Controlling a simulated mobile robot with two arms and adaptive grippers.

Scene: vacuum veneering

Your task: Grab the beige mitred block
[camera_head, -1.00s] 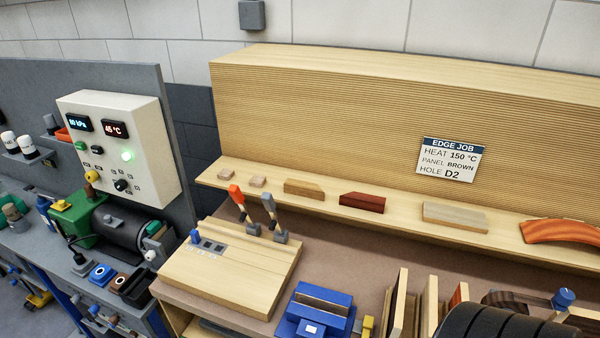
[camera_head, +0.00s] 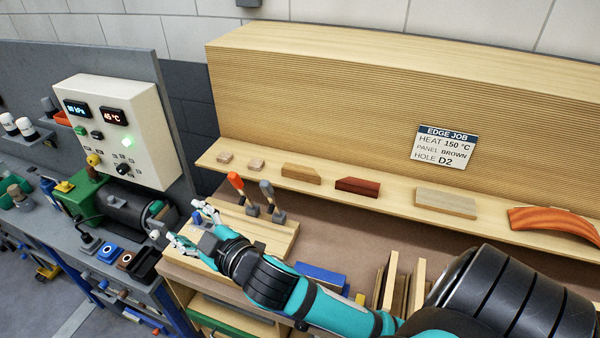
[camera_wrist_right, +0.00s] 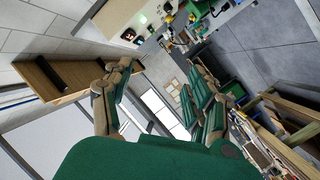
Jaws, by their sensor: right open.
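The beige block (camera_head: 446,202) lies flat on the long wooden shelf, right of centre; the cut of its ends is hard to tell. A browner tan block with a slanted end (camera_head: 301,174) and a dark red block with slanted ends (camera_head: 358,187) lie to its left on the same shelf. My right gripper (camera_head: 188,227) is open and empty, over the left part of the wooden board, well left of and below the blocks. It also shows open in the right wrist view (camera_wrist_right: 160,75), where no block can be made out. My left gripper is out of view.
The shelf (camera_head: 395,207) also holds two small blocks (camera_head: 241,161) and an orange curved piece (camera_head: 553,223). Two levers, orange (camera_head: 236,181) and grey (camera_head: 267,189), stand on the board (camera_head: 278,240) between gripper and shelf. Upright panels (camera_head: 388,282) stand at the front.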

